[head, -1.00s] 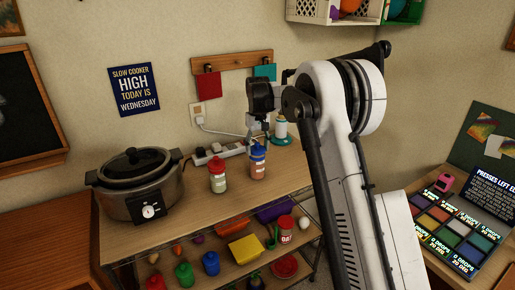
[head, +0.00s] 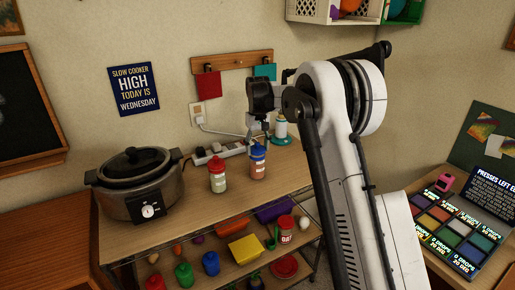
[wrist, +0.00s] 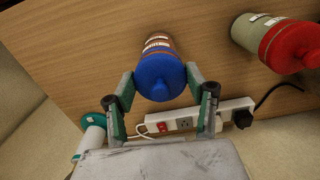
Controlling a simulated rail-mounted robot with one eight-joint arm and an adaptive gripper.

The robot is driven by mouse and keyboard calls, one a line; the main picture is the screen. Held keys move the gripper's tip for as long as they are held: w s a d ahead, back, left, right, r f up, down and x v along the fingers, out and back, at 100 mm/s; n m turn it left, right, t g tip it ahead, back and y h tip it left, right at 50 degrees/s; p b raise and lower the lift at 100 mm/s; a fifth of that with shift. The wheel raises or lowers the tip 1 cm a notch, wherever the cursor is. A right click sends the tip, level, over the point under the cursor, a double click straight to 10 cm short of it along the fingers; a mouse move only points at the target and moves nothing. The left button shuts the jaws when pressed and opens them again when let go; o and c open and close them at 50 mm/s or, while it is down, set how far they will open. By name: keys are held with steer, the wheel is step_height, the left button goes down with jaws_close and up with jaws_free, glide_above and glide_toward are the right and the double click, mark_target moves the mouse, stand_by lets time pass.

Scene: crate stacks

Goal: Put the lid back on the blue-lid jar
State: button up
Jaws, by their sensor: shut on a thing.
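The blue-lid jar (head: 257,170) stands upright on the wooden counter, with an orange-brown body and a pale label. It also shows in the wrist view (wrist: 158,42). Its blue lid (wrist: 160,78) sits at the jar's mouth, in line with it; I cannot tell whether it is fully seated. My gripper (head: 258,141) is above the jar, pointing down. In the wrist view, its two green-tipped fingers (wrist: 160,80) are shut on the lid from both sides.
A red-lid jar (head: 218,181) stands close to the left. A power strip (head: 222,153) and a white bottle with a teal base (head: 281,127) are behind. A slow cooker (head: 140,183) is at the left. The front of the counter (head: 190,217) is clear.

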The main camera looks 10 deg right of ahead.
steer(key=o, duration=1.4)
steer(key=shift+r, duration=0.15)
steer(key=shift+r+p, duration=1.45)
steer(key=shift+r, duration=1.95)
jaws_close()
